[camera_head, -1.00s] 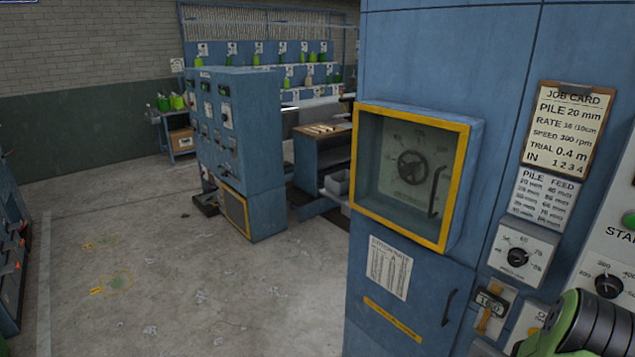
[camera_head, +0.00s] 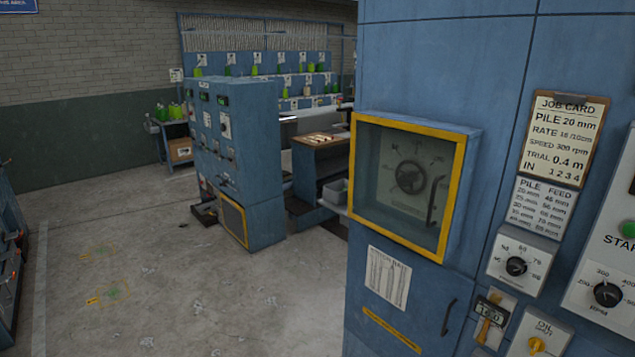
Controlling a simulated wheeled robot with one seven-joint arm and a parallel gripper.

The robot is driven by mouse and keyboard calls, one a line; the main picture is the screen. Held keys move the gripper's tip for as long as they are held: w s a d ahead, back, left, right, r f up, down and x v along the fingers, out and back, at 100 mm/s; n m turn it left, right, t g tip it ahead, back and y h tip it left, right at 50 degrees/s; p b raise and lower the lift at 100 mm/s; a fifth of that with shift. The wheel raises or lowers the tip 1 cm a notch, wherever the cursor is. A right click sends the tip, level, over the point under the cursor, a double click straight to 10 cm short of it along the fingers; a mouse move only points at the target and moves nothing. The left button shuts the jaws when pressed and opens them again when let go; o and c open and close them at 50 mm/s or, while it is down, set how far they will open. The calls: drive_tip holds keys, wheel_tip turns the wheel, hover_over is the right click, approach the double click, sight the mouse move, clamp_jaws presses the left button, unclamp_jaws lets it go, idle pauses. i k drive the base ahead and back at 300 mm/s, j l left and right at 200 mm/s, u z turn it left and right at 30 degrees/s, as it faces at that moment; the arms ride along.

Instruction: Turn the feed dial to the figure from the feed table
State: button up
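The feed dial with its black knob (camera_head: 516,266) sits on a small white plate at the right of the blue machine front, with figures around it. The pile and feed table (camera_head: 541,208) is a white card just above it, with a column of pile figures beside a column of feed figures in mm. The job card (camera_head: 564,138) hangs above that on a clipboard and reads pile 20 mm, rate 16 /10cm, speed 300 rpm, trial 0.4 m. The knob's exact setting is too small to tell. My gripper is not in view.
A speed dial (camera_head: 607,294) and a green start button (camera_head: 629,229) are at the right edge. A yellow-framed window box (camera_head: 454,190) juts out at left. Open floor (camera_head: 190,290) lies further left.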

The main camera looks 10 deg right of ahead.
sight(516, 266)
drive_tip(key=z, duration=1.55)
